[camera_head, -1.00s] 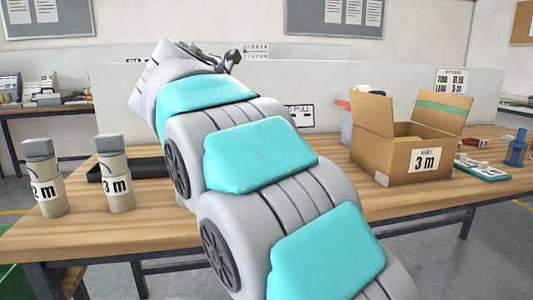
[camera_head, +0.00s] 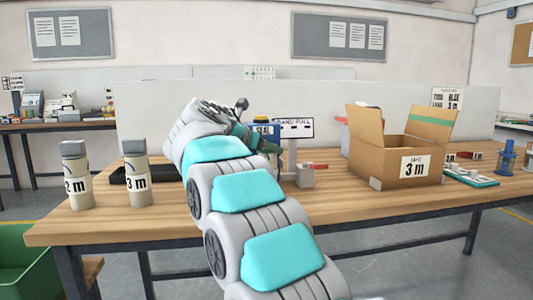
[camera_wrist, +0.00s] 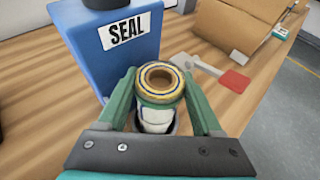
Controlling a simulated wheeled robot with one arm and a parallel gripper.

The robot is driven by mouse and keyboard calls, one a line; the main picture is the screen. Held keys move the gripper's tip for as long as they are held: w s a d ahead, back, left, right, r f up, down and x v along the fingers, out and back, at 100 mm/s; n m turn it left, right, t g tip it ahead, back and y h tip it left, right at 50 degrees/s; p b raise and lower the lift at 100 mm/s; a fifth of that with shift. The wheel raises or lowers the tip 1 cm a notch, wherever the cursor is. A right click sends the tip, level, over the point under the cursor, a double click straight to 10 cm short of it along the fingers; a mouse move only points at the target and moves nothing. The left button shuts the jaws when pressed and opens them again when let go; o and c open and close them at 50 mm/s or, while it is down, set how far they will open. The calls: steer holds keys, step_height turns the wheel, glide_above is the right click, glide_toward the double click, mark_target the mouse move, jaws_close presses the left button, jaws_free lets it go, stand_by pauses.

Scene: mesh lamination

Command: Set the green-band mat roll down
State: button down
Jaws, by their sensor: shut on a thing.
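The green-band mat roll (camera_wrist: 157,102) stands upright between my gripper's fingers in the wrist view. Its open round end has a tan, yellow and blue rim, with green below it and a white part lower down. My gripper (camera_wrist: 159,78) is shut on it, one green finger on each side. A dark round edge shows beneath the roll; I cannot tell whether the roll touches it. In the head view my arm mostly hides my gripper (camera_head: 270,149), and the roll cannot be made out there.
A blue SEAL device (camera_wrist: 108,45) stands close beyond the roll. A grey piece with a red handle (camera_wrist: 234,80) lies to the right. On the wooden bench (camera_head: 350,208) are an open carton (camera_head: 392,158), two "2 m" and "3 m" cylinders (camera_head: 136,173) and a black tray (camera_head: 118,175).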

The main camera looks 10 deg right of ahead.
steer(key=shift+c, duration=1.6)
jaws_free()
steer(key=v, duration=1.2)
steer(key=shift+p, duration=0.3)
steer(key=s+d+f+m+g+y, duration=0.2)
steer(key=s+d+f+m+g, duration=0.1)
steer(key=s+d+f+m, duration=0.5)
steer(key=s+d+f+m+g+y, duration=0.2)
steer(key=s+d+f+m+g, duration=0.25)
steer(key=s+f, duration=0.7)
steer(key=s+a+f+m+g+y, duration=0.2)
steer(key=s+f+m, duration=0.5)
steer(key=s, duration=0.6)
steer(key=s+a+f+m+g+y, duration=0.2)
steer(key=s+f+m, duration=0.5)
steer(key=s+f, duration=0.4)
steer(key=s+y, duration=0.1)
steer(key=s, duration=0.2)
steer(key=shift+s+a+y, duration=0.2)
steer(key=shift+a+y, duration=0.1)
